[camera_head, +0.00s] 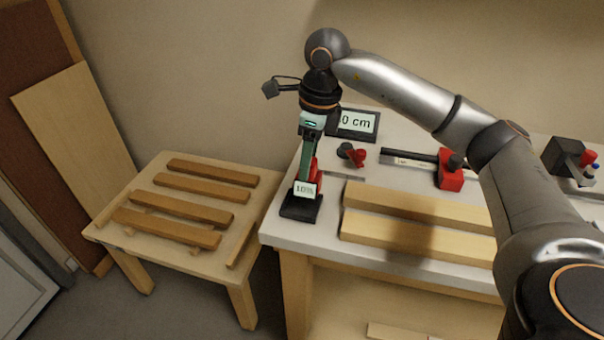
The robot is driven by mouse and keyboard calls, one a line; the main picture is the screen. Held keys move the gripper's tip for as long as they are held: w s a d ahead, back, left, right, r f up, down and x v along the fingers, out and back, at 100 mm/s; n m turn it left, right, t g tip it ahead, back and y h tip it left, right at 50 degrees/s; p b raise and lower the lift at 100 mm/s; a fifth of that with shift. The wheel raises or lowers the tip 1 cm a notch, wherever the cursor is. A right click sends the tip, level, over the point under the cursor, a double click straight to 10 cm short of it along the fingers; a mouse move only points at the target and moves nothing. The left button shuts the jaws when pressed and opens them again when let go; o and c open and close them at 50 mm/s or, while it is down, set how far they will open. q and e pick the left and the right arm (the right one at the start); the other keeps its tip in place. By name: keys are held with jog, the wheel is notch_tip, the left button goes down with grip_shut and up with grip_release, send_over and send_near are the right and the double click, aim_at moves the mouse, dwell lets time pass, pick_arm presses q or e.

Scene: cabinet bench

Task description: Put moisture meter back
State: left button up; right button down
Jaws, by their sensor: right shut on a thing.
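The moisture meter (305,190), with a pale display that seems to read 10%, is at the front left corner of the white bench. Red parts show just behind it. My right gripper (309,172) reaches down from above and is shut on it. The fingertips are small and partly hidden here. A black block-like base (301,207) sits on the bench directly under the meter. I cannot tell whether the meter rests in it or hangs just above it. My left gripper is out of view.
The bench (275,232) also holds two pale boards (415,235), a red and black clamp-like tool (450,170), a small red and black item (353,155) and a dark-framed "0 cm" display (354,124). A low wooden table (110,232) with several brown slats (200,188) stands left.

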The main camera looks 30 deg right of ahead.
jog(key=shift+w+a+f, duration=0.25)
jog(key=shift+w+f, duration=0.15)
jog(key=shift+f, duration=0.15)
jog(key=shift+w+f, duration=0.2)
jog(key=shift+f, duration=1.55)
jog(key=shift+f, duration=0.25)
jog(key=shift+c, duration=1.8)
grip_release()
jog(key=shift+r, duration=0.1)
